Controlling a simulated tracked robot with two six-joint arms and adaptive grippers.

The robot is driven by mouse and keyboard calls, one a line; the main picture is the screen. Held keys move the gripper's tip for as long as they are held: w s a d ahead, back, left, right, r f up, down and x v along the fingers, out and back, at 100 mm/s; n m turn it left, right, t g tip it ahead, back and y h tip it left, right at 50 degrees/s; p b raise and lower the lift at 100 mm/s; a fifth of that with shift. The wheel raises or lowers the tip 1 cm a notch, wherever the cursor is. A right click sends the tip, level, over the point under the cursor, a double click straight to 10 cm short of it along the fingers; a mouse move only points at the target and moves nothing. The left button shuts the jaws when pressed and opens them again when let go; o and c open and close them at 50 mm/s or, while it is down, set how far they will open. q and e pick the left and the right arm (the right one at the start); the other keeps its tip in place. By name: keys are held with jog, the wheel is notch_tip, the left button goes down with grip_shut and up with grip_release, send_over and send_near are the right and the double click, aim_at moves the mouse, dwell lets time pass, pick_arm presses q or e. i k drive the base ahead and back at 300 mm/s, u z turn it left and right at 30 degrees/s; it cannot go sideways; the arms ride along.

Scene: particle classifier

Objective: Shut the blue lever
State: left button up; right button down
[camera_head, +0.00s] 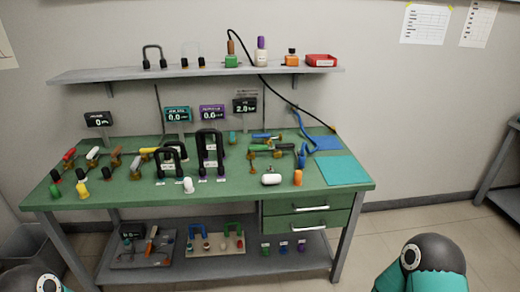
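The blue lever (263,136) is a small handle at the back right of the green workbench (330,186), left of a looped blue hose (308,150). Its handle lies roughly sideways in the picture. Brass valve parts show close to it, but it is too small to tell how it stands against its pipe. Only dark, rounded joints and teal links of my arms show at the bottom left and bottom right. Neither gripper is in view.
A green lever (256,147) lies just in front of the blue one. Tall black handles (210,150) stand to the left. Red (69,154), white and yellow levers are farther left. A white bottle (271,179) and an orange one (298,178) stand near the front edge. A shelf (200,73) runs above.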

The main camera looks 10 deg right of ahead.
aim_at(268, 135)
jog(key=k, duration=0.7)
jog(key=u, duration=0.1)
jog(key=i, duration=0.3)
jog(key=u, duration=0.6)
jog(key=i, duration=1.15)
jog(key=z, duration=0.7)
